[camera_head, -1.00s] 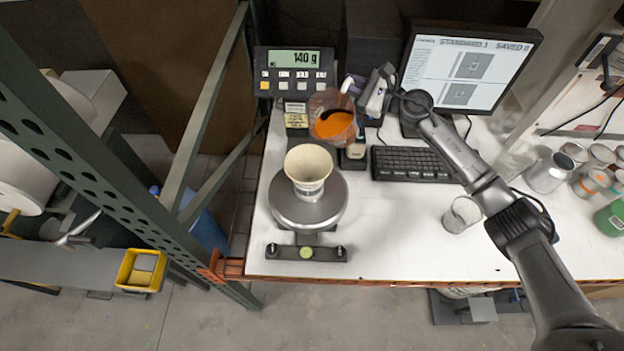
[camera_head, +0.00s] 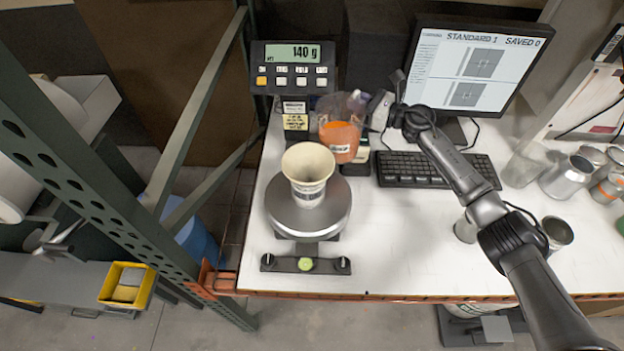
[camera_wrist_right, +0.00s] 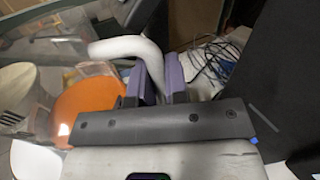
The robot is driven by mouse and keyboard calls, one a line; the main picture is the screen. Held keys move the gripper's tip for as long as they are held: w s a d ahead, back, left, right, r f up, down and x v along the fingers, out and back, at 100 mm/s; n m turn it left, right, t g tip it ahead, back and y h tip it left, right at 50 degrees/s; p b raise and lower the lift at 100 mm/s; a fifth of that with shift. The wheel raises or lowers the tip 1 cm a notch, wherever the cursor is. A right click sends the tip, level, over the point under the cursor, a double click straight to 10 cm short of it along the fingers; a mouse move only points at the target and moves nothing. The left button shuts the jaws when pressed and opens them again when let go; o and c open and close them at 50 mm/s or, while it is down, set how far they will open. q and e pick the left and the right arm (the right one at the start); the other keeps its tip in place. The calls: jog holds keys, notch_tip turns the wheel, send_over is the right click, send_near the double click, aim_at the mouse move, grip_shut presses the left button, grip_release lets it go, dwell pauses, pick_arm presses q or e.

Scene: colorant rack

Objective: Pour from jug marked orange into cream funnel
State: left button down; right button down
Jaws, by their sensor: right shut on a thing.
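The jug (camera_head: 340,141) is clear, with orange liquid in its lower part and a white label on its front. It is held above the bench, just right of the cream funnel (camera_head: 307,166) and apart from it. The funnel stands upright on the round scale pan (camera_head: 335,217). My right gripper (camera_head: 378,108) is shut on the jug's handle. In the right wrist view the white handle (camera_wrist_right: 122,46) runs between the purple-padded fingers (camera_wrist_right: 163,80), with the orange liquid (camera_wrist_right: 88,110) to the left. My left gripper is not in view.
The scale display (camera_head: 293,68) reads 140 g. A keyboard (camera_head: 435,170) and monitor (camera_head: 475,68) stand behind my right arm. Metal cans (camera_head: 566,177) stand at the right. A green rack post (camera_head: 110,190) rises at the left. The front middle of the bench is clear.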

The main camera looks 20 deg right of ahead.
jog(key=shift+w+d+f+m+b, duration=0.1)
jog(key=shift+f+m+b, duration=0.25)
jog(key=shift+f, duration=0.2)
jog(key=shift+w+d+f+m+b, duration=0.1)
jog(key=shift+f+m+b, duration=0.2)
jog(key=shift+f, duration=0.25)
jog(key=shift+r+p, duration=0.45)
jog(key=shift+r, duration=0.15)
notch_tip(320, 180, up, 3)
jog(key=shift+f+p, duration=0.15)
jog(key=shift+p, duration=0.7)
jog(key=shift+r+p, duration=0.3)
jog(key=shift+r, duration=0.2)
